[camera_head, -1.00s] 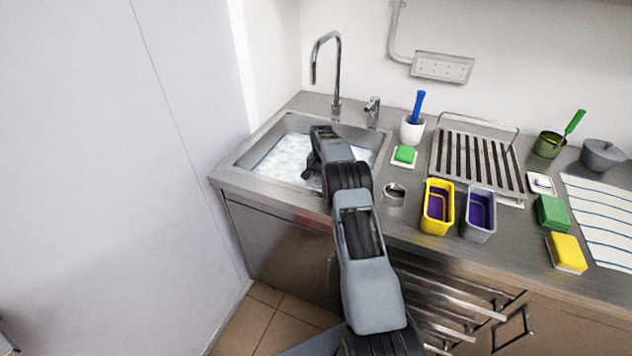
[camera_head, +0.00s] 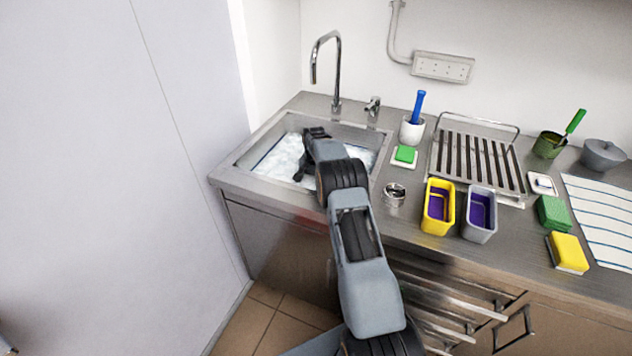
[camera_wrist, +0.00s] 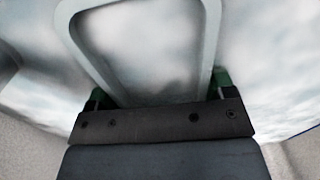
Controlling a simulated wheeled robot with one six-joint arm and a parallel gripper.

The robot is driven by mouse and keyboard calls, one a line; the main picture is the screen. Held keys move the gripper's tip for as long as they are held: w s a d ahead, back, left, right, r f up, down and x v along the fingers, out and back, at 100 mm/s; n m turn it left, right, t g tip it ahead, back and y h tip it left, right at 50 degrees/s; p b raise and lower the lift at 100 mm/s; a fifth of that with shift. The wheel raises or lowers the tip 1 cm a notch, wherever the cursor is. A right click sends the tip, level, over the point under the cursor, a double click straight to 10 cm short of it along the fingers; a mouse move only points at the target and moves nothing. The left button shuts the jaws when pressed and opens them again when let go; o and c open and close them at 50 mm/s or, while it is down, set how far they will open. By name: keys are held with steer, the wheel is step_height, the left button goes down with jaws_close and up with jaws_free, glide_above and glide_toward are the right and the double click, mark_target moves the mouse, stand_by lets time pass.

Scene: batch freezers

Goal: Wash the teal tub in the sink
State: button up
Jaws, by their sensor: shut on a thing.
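My gripper (camera_head: 304,170) reaches down into the sink (camera_head: 262,191), over white foamy water (camera_head: 279,158). In the wrist view my gripper (camera_wrist: 158,88) is shut on the teal tub (camera_wrist: 211,38), whose pale grey-green rim shows between green finger pads. Foam surrounds the tub, and its inside looks whitish and blurred. The head view does not show the tub clearly; my arm and the foam cover that spot.
A tap (camera_head: 336,75) stands behind the sink.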

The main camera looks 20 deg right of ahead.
steer(key=shift+d, duration=1.4)
steer(key=shift+a, duration=2)
steer(key=shift+d, duration=2)
step_height(320, 180, up, 18)
steer(key=p, duration=1.1)
steer(key=shift+f, duration=0.25)
step_height(320, 180, up, 3)
steer(key=p, duration=0.2)
steer(key=shift+p, duration=0.4)
